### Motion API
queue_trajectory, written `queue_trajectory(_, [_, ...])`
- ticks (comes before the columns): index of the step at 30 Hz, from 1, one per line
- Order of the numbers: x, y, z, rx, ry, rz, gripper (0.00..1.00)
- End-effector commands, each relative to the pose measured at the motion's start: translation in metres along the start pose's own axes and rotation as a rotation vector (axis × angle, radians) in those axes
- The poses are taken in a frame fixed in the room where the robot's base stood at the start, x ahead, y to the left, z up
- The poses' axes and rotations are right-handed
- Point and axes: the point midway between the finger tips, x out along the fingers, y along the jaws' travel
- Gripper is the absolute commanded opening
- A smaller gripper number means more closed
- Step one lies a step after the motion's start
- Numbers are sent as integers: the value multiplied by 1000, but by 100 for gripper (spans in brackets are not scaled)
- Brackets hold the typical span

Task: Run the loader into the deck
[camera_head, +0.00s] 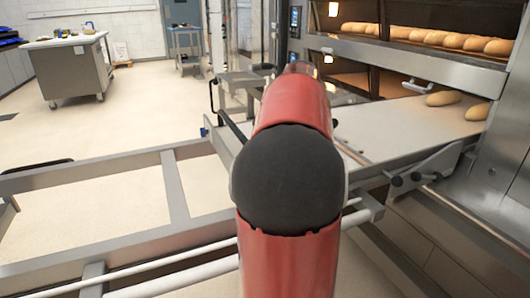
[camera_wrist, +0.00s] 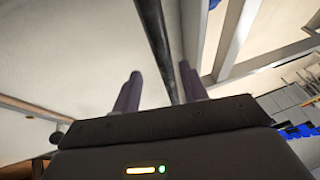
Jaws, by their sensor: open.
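The loader is a pale flat bed (camera_head: 400,132) in a metal frame, and its right end is at the oven. Two loaves (camera_head: 444,98) rest near that end. The lower deck opening (camera_head: 350,77) is behind it. A black bar handle (camera_head: 230,124) stands at the loader's left end. In the wrist view, my gripper (camera_wrist: 162,88) is open. A dark bar (camera_wrist: 157,40), apparently the handle, runs between its two fingers, nearer the right one. I cannot tell whether it touches. My red arm hides the gripper and part of the loader in the head view.
Long metal rails (camera_head: 175,188) extend left from the loader across the foreground. An upper deck (camera_head: 430,38) holds a row of several loaves. A steel cabinet (camera_head: 72,68) on casters and a small trolley (camera_head: 186,48) stand at the back. The floor between is clear.

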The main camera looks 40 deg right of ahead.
Motion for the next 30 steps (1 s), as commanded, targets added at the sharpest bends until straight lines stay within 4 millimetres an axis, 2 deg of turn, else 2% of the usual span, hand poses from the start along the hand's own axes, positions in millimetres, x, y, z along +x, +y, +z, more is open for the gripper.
queue_trajectory(3, [-23,0,-1,1,2,1,43])
queue_trajectory(9, [-46,1,-1,2,2,1,43])
queue_trajectory(27, [-49,1,0,2,1,1,43])
queue_trajectory(30, [-49,-5,2,-2,1,-3,43])
